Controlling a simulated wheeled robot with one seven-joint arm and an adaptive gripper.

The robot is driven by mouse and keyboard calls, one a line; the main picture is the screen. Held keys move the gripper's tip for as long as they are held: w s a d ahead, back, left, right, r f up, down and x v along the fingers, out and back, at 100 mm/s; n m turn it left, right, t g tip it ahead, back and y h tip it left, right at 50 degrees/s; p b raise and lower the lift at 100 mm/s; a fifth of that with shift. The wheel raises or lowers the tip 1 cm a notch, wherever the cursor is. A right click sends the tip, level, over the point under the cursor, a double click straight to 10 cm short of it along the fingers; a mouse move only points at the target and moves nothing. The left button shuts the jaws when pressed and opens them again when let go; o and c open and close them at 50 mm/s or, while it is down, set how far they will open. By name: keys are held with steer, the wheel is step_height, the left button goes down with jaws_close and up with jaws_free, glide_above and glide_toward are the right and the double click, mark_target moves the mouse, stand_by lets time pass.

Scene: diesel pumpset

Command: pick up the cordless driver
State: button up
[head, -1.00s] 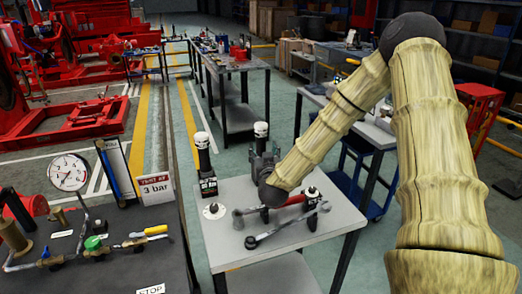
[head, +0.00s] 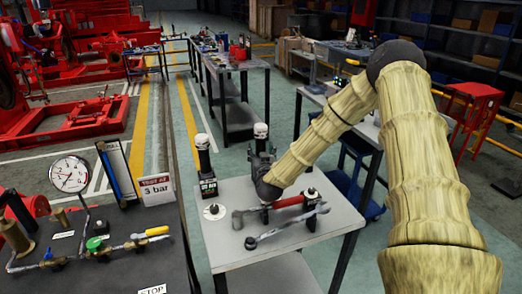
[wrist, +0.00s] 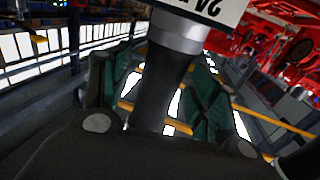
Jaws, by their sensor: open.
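Two dark upright tools with pale capped tops stand on the grey table; I cannot tell for certain which is the cordless driver. The left one (head: 203,158) has a black block with small labels at its base and stands free. The right one (head: 261,131) is at my gripper (head: 260,160), which hides its lower part. In the wrist view, a dark round handle (wrist: 160,88) with a silver collar and white lettered top stands between the green-padded fingers of my gripper (wrist: 155,95). The fingers are open on either side; contact is not clear.
On the grey table (head: 225,248), a red-handled tool (head: 289,203) and a grey wrench (head: 285,228) lie in front of my gripper. A round white base (head: 214,211) sits near the left edge. A dark bench (head: 110,268) with a gauge (head: 69,174) and valves is at left.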

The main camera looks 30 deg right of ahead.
steer(key=shift+w+d, duration=0.2)
steer(key=shift+w, duration=0.2)
jaws_close()
steer(key=shift+r, duration=0.15)
step_height(320, 180, up, 18)
steer(key=b, duration=0.2)
glide_above(261, 125)
steer(key=shift+w, duration=0.1)
stand_by(0.6)
